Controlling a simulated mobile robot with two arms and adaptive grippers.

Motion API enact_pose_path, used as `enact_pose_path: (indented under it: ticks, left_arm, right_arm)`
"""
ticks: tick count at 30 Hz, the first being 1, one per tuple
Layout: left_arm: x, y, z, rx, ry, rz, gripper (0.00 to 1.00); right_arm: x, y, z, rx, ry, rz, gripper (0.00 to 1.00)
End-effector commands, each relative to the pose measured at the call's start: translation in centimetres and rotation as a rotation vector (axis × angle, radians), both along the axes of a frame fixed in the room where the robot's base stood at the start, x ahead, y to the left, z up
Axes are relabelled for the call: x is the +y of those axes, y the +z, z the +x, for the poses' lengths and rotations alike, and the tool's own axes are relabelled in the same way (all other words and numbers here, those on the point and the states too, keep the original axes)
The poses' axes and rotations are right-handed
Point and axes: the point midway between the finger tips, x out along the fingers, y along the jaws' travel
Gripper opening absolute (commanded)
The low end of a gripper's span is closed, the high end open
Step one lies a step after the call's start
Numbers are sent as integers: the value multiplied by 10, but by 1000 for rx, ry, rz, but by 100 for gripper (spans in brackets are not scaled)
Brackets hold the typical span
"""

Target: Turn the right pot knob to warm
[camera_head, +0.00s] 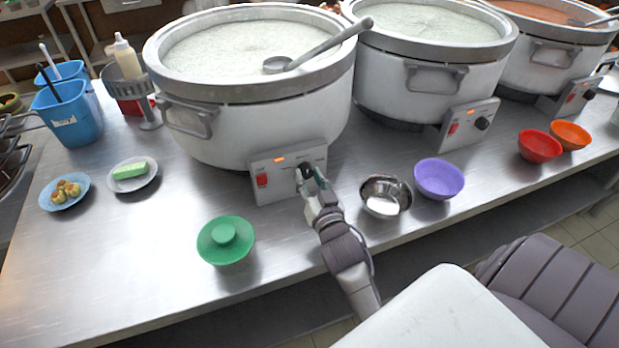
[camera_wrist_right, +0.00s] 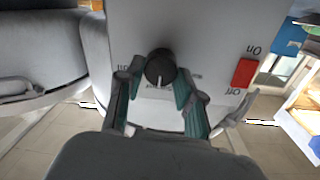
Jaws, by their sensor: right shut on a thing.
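The black knob (camera_head: 306,169) sits on the control panel (camera_head: 272,180) of the large white pot (camera_head: 250,117) at left in the head view. My right gripper (camera_head: 314,184) is at this knob, below it in the picture. In the wrist view the panel appears upside down. There the two fingers of my right gripper (camera_wrist_right: 153,82) stand on either side of the knob (camera_wrist_right: 160,68), shut on it. A white mark on the knob points down in that view. Most panel lettering is too small to read. My left gripper is not in view.
The panel has a red switch (camera_head: 262,180) and a lit orange lamp. A middle pot (camera_head: 400,85) and a far right pot (camera_head: 545,58) stand alongside.

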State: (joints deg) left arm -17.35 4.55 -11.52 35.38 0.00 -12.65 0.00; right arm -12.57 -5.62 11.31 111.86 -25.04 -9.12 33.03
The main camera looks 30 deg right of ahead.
Motion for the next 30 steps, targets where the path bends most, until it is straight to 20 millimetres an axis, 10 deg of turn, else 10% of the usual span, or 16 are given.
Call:
enact_pose_path:
  ticks: [30]
  left_arm:
    - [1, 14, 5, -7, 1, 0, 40]
  right_arm:
    - [1, 1, 1, 143, -1, -606, 2]
